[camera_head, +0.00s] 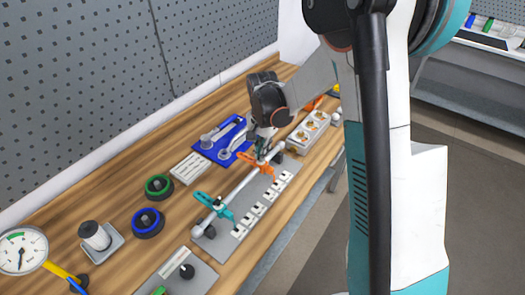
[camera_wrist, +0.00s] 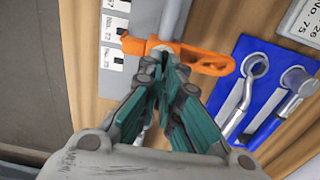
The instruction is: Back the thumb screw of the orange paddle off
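The orange paddle (camera_head: 258,168) sits on the grey shaft (camera_head: 241,185), next to the teal paddle (camera_head: 215,206). In the wrist view the orange paddle (camera_wrist: 198,58) lies across the shaft (camera_wrist: 174,18). My gripper (camera_head: 262,148) points down at the orange paddle's hub. In the wrist view my gripper's fingers (camera_wrist: 165,66) are drawn nearly together at the hub, where a small grey part (camera_wrist: 160,47) shows at the tips. The fingertips seem closed on the thumb screw, which they mostly hide.
A blue tray (camera_head: 222,139) with metal tools lies behind the shaft. A grey block with brass-coloured parts (camera_head: 308,130) stands to its right. A labelled grey strip (camera_head: 262,205) runs in front of the shaft. Green and blue ringed knobs (camera_head: 148,222) and a gauge (camera_head: 22,250) are at left.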

